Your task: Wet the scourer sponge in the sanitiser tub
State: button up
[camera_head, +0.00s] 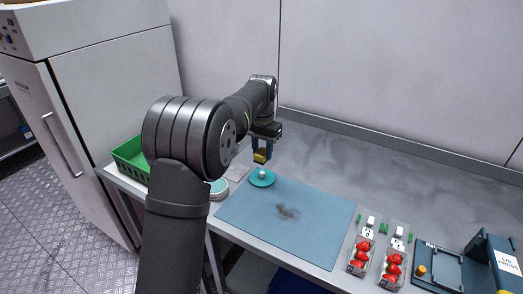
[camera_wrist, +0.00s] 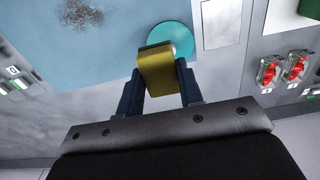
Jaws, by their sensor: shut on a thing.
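My gripper (camera_head: 262,144) is shut on a yellow sponge block (camera_head: 260,156), held above the bench near the mat's far left corner. In the wrist view the sponge (camera_wrist: 156,70) sits between the two fingers (camera_wrist: 160,88) and covers part of a teal disc. That teal disc (camera_head: 262,182) has a pale knob on top and lies below the sponge; it also shows in the wrist view (camera_wrist: 183,30). A round white-rimmed container with teal inside (camera_head: 218,188), probably the sanitiser tub, stands left of the disc, partly hidden by my arm.
A blue mat (camera_head: 310,228) with a dark smudge (camera_head: 288,211) covers the middle of the bench. Berry punnets (camera_head: 361,257) and a dark blue device (camera_head: 438,264) stand at right. A green crate (camera_head: 130,160) is at left. The bench behind the mat is clear.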

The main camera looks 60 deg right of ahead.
jog(key=w+a, duration=1.1)
jog(key=shift+w+f, duration=0.2)
jog(key=shift+f, duration=1.55)
jog(key=shift+w+f, duration=0.15)
jog(key=shift+f, duration=1.55)
jog(key=shift+f, duration=0.6)
notch_tip(320, 180, up, 7)
jog(key=shift+w+a, duration=0.1)
